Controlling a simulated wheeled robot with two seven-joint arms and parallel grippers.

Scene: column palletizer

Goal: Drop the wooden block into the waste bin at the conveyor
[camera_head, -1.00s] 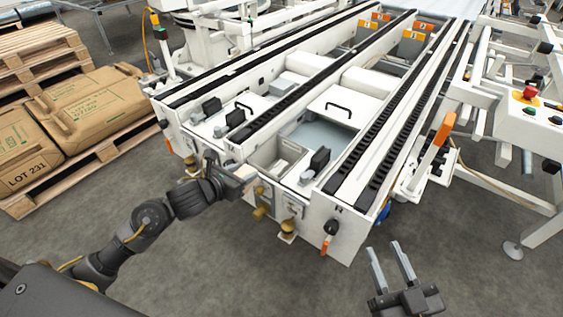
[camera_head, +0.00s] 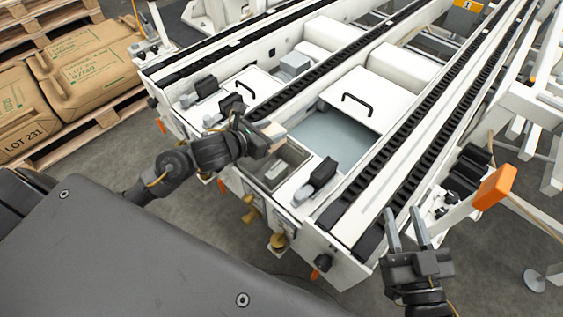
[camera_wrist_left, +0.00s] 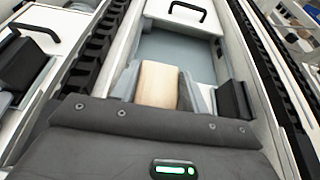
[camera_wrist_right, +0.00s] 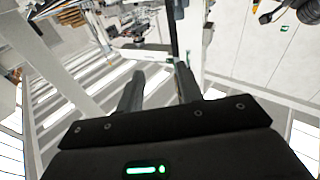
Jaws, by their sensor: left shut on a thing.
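The pale wooden block (camera_wrist_left: 157,84) is held between the fingers of my left gripper (camera_head: 268,138). In the head view the block (camera_head: 274,130) is small and partly hidden by the fingers. A small open grey compartment, apparently the waste bin (camera_head: 292,154), is set into the near end of the conveyor. My left gripper is above its far left side, and a pale item shows inside it. I cannot tell the gap between block and rim. My right gripper (camera_head: 404,214) is open and empty by the conveyor's near right corner.
A larger blue-grey recess (camera_head: 335,140) lies behind the compartment, beside a white lid with a black handle (camera_head: 357,98). Black roller tracks (camera_head: 440,110) run along both sides. An orange-ended part (camera_head: 494,187) stands right of my right gripper.

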